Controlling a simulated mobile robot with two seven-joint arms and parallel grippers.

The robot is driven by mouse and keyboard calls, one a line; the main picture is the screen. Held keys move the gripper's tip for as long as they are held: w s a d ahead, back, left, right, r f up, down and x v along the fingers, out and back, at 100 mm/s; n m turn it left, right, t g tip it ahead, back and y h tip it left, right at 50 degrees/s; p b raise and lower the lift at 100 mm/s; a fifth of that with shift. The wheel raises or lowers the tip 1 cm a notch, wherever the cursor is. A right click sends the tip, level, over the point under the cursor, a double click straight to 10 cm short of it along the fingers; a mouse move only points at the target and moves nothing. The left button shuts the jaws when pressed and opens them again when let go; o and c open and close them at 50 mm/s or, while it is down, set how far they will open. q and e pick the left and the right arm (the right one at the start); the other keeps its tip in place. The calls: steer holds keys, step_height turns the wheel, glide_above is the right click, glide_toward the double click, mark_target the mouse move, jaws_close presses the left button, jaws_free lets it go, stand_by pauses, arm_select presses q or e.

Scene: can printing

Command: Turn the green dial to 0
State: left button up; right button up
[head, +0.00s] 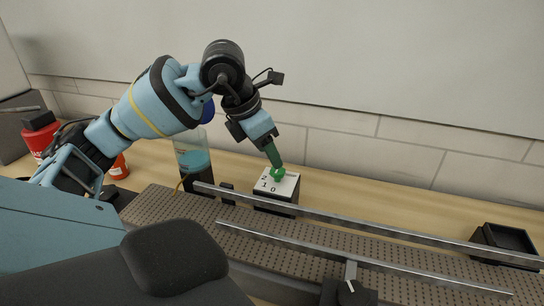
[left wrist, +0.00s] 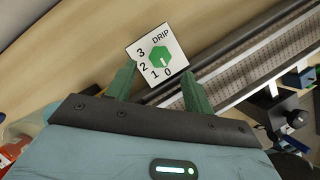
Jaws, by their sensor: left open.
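The green dial (head: 279,175) is on the sloped white face of a dark box (head: 275,206) behind the conveyor. In the left wrist view the dial (left wrist: 159,57) is a green hexagonal knob on a white plate (left wrist: 138,49) marked DRIP, 3, 2, 1 and 0. A small white mark on the knob's lower right side appears to point towards the 0. My left gripper (head: 271,157) comes down over the dial. In the left wrist view its green fingers (left wrist: 158,70) are apart with nothing held between them. I cannot tell whether they touch the knob. My right gripper is not visible.
A perforated conveyor with metal rails (head: 340,249) runs in front of the box. A container of blue liquid (head: 193,160) stands left of it. Red (head: 41,138) and orange (head: 119,168) containers are farther left. A black tray (head: 505,242) is at right. A wall stands behind.

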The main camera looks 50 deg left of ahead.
arm_select(q)
steer(key=v, duration=0.2)
steer(key=shift+s+r, duration=0.2)
steer(key=shift+r, duration=0.2)
stand_by(0.4)
